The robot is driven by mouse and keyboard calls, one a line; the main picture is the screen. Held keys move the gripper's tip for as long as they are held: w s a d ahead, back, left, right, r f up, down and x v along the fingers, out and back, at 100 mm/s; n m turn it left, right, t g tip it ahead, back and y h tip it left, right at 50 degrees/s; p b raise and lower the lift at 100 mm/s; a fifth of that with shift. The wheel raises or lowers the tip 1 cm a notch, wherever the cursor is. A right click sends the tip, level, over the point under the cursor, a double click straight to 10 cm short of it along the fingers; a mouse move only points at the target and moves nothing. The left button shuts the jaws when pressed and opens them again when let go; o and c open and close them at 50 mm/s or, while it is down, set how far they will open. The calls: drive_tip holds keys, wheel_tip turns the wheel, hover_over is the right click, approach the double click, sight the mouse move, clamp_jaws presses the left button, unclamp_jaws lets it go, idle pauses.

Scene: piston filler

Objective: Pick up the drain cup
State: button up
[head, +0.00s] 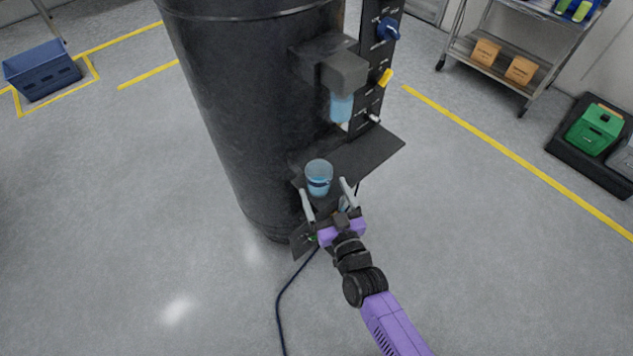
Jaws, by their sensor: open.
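The drain cup, a translucent blue cup (319,176), stands upright on the dark shelf (372,154) at the front of the black piston filler (235,110). My gripper (327,188) is open, with one pale finger to the lower left of the cup and the other to its lower right. The fingers point toward the cup; I cannot tell whether the tips reach beside it or touch it. A blue cylindrical part (341,107) hangs under the filler's dark head (340,65), above the shelf.
A panel with a blue knob (388,29) and a yellow handle (385,78) rises behind the shelf. A dark cable (279,300) lies on the floor. A cart (510,62) with boxes and a green case (594,129) stand right. A blue bin (42,70) is far left.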

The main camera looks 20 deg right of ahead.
sight(315, 169)
drive_tip(key=shift+w+d+r+p, duration=0.15)
drive_tip(key=shift+w+p, duration=0.25)
drive_tip(key=shift+w, duration=1.55)
drive_tip(key=shift+w+d+r+p, duration=0.15)
drive_tip(key=shift+w+p, duration=0.25)
drive_tip(key=shift+w, duration=1.5)
drive_tip(key=shift+c, duration=0.5)
drive_tip(key=c, duration=1.4)
